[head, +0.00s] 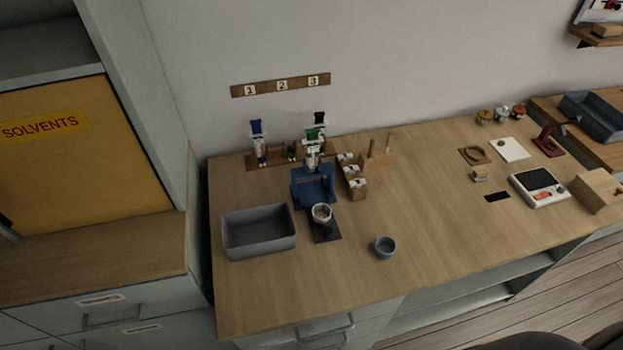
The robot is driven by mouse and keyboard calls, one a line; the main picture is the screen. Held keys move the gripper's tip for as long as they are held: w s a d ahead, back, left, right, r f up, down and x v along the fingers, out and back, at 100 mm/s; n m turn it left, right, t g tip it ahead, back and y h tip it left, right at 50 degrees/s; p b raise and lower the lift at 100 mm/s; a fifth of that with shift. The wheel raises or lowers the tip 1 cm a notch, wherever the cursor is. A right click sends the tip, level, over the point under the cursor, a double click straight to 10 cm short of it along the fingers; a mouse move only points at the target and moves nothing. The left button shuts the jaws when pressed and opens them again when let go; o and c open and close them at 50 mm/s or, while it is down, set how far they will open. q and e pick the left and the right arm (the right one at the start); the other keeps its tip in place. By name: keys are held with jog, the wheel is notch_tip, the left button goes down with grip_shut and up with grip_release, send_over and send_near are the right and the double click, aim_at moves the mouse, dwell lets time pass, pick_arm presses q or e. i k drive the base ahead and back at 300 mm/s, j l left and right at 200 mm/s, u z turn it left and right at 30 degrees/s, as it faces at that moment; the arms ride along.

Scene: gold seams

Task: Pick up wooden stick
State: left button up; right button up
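Two upright wooden sticks show in the head view, a left one (373,148) and a right one (388,143). They stand in a small wooden holder (381,161) near the back of the table, right of the small white-topped containers. I cannot tell which of them is the task's wooden stick. Their lower ends are hidden in the holder. Neither of my grippers is in view.
The wooden table (440,220) also bears a grey bin (259,243), a blue stand (300,190), a small grey-blue bowl (385,247) and a white scale-like device (528,199). Bottles (257,143) stand behind the blue stand.

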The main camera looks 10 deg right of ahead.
aim_at(391, 135)
jog(key=l, duration=0.7)
jog(key=k+l, duration=0.1)
jog(key=l, duration=1.3)
jog(key=k+u, duration=0.05)
